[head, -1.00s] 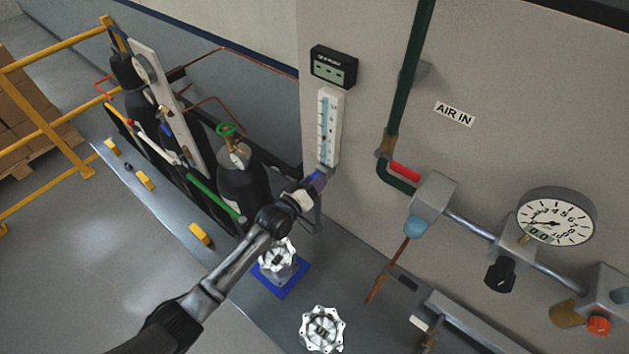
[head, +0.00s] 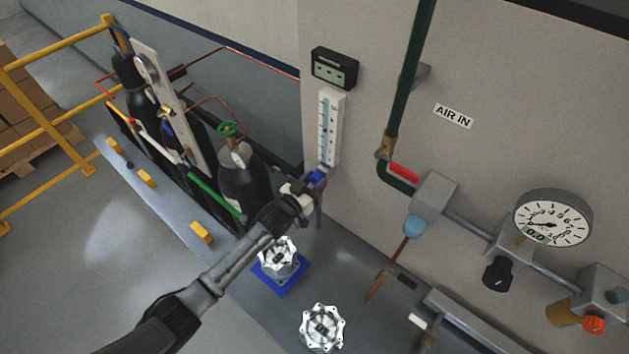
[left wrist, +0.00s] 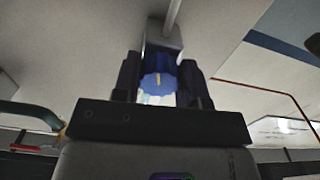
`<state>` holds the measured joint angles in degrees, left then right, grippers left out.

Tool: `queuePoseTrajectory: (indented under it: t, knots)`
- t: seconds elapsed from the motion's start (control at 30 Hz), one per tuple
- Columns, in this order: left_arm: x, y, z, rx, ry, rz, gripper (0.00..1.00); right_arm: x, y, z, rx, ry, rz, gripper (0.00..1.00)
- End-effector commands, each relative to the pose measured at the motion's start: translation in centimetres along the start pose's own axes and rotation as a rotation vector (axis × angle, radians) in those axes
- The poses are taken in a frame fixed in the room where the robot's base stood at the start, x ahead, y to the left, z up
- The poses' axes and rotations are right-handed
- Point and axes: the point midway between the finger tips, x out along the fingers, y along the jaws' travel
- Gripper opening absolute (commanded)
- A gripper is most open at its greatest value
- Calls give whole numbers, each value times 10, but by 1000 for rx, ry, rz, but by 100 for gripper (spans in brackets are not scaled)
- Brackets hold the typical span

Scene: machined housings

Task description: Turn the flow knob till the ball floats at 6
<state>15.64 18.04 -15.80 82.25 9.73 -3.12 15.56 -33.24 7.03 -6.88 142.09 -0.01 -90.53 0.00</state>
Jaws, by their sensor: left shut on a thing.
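The flowmeter (head: 329,128) is a white upright panel with a blue-tinted scale tube on the wall. The ball and its height are too small to make out. The blue flow knob (head: 317,177) is at its lower end, and it also shows in the left wrist view (left wrist: 158,82) with a pale pointer mark. My left gripper (head: 312,183) is at the knob. In the left wrist view its two fingers (left wrist: 160,85) stand on either side of the knob, shut on it. My right gripper is in neither view.
A black digital display (head: 335,68) sits above the flowmeter. Two silver handwheels (head: 322,327) are below. A green pipe (head: 408,90), valves and a round gauge (head: 552,218) are to the right.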

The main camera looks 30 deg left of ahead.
Motion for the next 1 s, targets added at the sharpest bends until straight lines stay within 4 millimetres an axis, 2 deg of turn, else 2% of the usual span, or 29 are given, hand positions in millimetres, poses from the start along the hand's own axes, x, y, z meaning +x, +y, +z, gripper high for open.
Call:
queuePoseTrajectory:
  t: [0.53, 0.57, 0.6, 0.8, 1.0]
  knots:
    - [0, 0, 0, 21, 1, 0, 15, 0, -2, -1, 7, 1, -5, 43]
    - [0, 0, 0, 21, 1, 0, 41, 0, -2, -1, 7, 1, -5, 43]
    - [0, 0, 0, 21, 1, 0, 45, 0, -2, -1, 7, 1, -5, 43]
    - [0, 0, 0, 21, 1, 0, 64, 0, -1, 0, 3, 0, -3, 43]
    - [0, 0, 0, 20, 0, 0, 65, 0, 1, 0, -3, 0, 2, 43]
